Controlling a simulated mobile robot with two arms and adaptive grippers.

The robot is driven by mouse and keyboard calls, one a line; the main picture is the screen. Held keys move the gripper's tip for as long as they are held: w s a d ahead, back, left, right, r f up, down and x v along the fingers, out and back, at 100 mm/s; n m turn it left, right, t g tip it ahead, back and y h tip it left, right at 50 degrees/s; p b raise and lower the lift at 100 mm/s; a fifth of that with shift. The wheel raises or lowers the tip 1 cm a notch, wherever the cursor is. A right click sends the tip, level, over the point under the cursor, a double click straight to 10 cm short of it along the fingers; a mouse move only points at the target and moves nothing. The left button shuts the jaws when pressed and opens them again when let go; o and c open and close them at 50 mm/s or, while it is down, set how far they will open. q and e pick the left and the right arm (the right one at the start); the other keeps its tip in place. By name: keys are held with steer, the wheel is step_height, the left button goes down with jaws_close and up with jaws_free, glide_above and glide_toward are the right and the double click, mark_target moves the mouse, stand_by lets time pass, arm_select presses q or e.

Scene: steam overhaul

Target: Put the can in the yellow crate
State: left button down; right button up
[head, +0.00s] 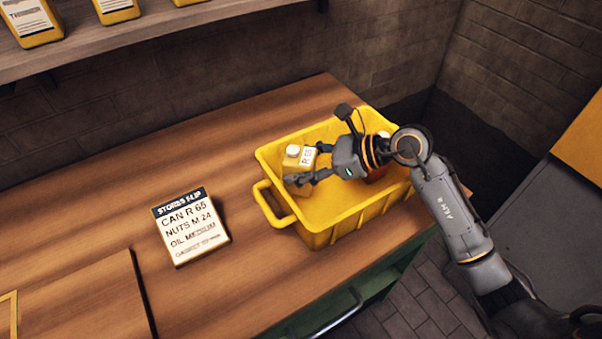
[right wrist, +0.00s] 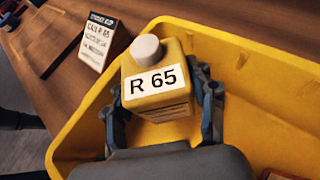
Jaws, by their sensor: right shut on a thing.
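The can (head: 291,162) is a yellow oil can with a white cap and a label reading R 65. It also shows in the right wrist view (right wrist: 158,110), upright between both fingers. My right gripper (head: 310,165) is shut on the can, and it also shows in the right wrist view (right wrist: 160,105). The can is within the outline of the yellow crate (head: 350,218), near its left end. I cannot tell whether its base touches the crate floor. The crate wall (right wrist: 262,70) surrounds it in the right wrist view. My left gripper is not in view.
The crate stands on the wooden bench (head: 120,190). A stores slip (head: 190,227) reading CAN R 65, NUTS M 24 and OIL MEDIUM stands left of it. A reddish item (head: 377,174) and another pale cap are in the crate, partly hidden. Several yellow cans (head: 32,22) stand on a shelf above.

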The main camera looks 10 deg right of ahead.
step_height(320, 180, down, 3)
steer(key=shift+f, duration=0.15)
steer(key=shift+f, duration=0.2)
steer(key=o, duration=1.1)
steer(key=shift+o, duration=0.2)
